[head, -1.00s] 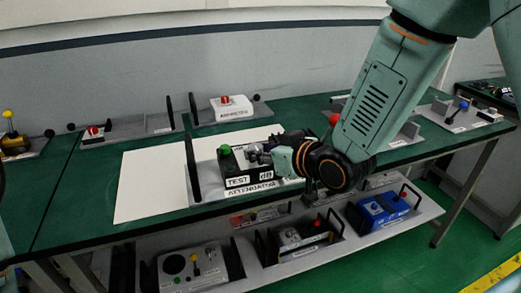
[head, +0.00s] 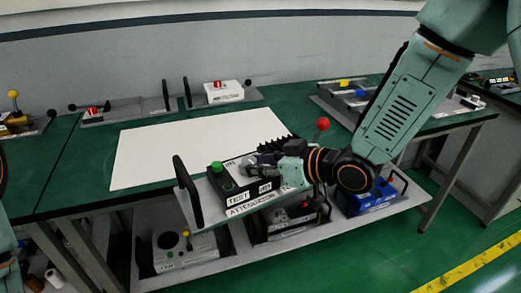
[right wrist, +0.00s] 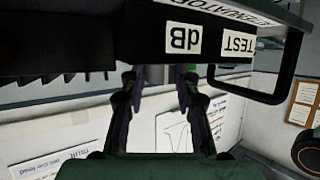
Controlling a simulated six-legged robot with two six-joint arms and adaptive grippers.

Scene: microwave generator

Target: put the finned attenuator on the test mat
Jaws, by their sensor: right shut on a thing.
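The finned attenuator (head: 228,181) is a black box on a grey plate, with a green knob, black fins (head: 284,146), side handles and TEST and ATTENUATOR labels. My right gripper (head: 256,163) is shut on a grey part at its top. The plate looks tilted and overlaps the table's front edge in the head view; whether it touches the table I cannot tell. The white test mat (head: 165,150) lies bare behind and left of it. In the right wrist view the attenuator (right wrist: 110,35) fills the top, beyond my right gripper (right wrist: 157,76). My left gripper is out of view.
A red ball knob (head: 322,124) stands right of the attenuator. Grey-plated units stand behind the mat, one with a white box (head: 224,93). The shelf below holds a grey unit (head: 184,250) and a blue one (head: 373,199).

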